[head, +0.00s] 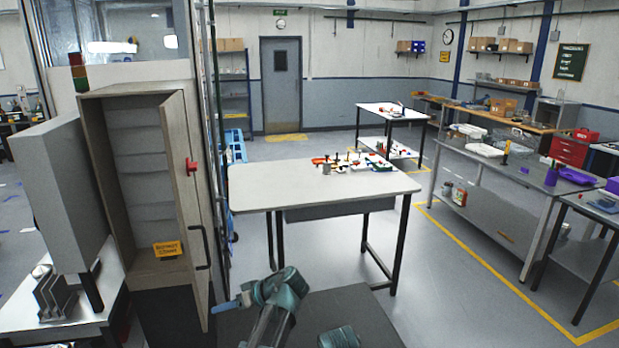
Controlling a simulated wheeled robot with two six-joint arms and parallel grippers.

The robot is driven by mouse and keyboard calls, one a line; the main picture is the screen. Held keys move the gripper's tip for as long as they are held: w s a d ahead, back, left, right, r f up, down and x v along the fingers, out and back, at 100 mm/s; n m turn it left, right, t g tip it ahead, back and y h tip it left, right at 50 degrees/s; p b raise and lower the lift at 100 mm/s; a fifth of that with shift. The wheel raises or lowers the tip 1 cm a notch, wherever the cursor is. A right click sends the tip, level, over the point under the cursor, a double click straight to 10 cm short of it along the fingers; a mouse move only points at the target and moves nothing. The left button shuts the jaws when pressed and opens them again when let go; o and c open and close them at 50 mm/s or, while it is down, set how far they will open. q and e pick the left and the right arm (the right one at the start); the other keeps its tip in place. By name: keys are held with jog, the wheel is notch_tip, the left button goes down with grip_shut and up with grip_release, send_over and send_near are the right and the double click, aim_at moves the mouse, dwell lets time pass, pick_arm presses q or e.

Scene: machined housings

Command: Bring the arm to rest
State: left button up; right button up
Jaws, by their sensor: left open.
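My left arm (275,296) rises from the bottom middle in teal and grey, in front of the near edge of the white-topped table. My left gripper (229,304) is at its left end, small and partly hidden. It is open, with nothing seen between its fingers, and it sits just right of the open cabinet door. A teal piece of my right arm (340,337) shows at the bottom edge. My right gripper is out of the picture.
A tall cabinet (128,205) stands open at the left, its door (187,185) swung toward my left gripper. The white-topped table (290,190) ahead carries small parts at its far right. Workbenches (495,165) line the right. The floor between is clear.

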pick_arm(q)
jog(key=s+d+f+m+g+h, duration=0.1)
jog(key=s+d+f+m+h, duration=0.3)
jog(key=s, duration=0.3)
jog(key=s+d+f+m+g+h, duration=0.1)
jog(key=s+d+f+m+h, duration=0.1)
jog(key=s+f+m+h, duration=0.35)
jog(key=s+d+f+m+b, duration=0.3)
jog(key=s+d, duration=0.5)
jog(key=d, duration=0.4)
jog(key=shift+s+d+f+g, duration=0.15)
jog(key=shift+d+f+g, duration=0.05)
jog(key=shift+d+g, duration=0.1)
jog(key=shift+a, duration=0.1)
